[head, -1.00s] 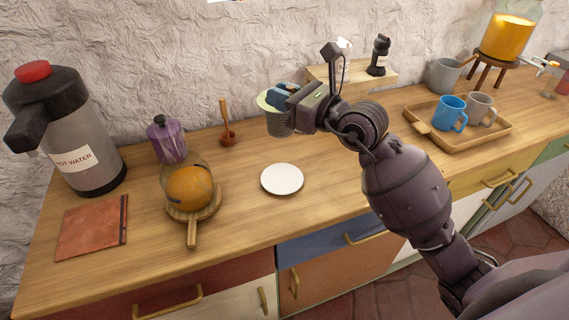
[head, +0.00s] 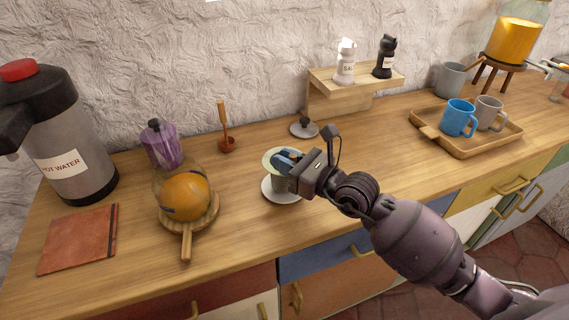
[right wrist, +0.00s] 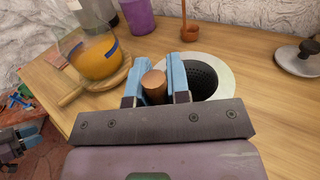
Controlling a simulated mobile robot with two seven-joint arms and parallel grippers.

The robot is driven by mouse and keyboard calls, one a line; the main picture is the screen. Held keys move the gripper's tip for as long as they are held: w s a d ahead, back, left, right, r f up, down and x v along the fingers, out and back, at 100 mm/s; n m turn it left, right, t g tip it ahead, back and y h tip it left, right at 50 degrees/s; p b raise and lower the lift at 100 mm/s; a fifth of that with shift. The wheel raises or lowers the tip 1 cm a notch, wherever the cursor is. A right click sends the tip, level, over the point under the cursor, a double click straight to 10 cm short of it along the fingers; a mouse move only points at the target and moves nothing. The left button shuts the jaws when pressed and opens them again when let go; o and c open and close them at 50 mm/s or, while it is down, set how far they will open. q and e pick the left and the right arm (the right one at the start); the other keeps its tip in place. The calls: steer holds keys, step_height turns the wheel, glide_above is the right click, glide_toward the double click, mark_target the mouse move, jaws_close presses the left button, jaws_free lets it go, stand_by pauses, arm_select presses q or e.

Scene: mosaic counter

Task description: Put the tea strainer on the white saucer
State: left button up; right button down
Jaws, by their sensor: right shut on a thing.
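The tea strainer (right wrist: 219,77) has a pale green rim and a dark perforated basket. My right gripper (head: 288,160) is shut on its short wooden handle (right wrist: 155,86), with a blue finger on each side. In the head view the strainer (head: 272,160) is upright over the white saucer (head: 270,191). The strainer and gripper hide much of the saucer, and I cannot tell whether the basket touches it. In the right wrist view the strainer hides the saucer. My left gripper is not in the head view.
A glass vessel with orange contents (head: 186,197) stands on a wooden-handled board left of the saucer. A small grey lid (head: 304,128) lies behind, near the wooden shelf (head: 350,88). A tray (head: 486,142) with two mugs is at right. The counter in front of the saucer is clear.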

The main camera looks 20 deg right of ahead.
steer(key=shift+f, duration=0.55)
steer(key=c, duration=1.1)
jaws_free()
steer(key=shift+s+d+r, duration=0.1)
steer(key=shift+s+r, duration=0.1)
steer(key=v, duration=1.1)
steer(key=shift+s+d, duration=0.15)
steer(key=shift+s, duration=0.15)
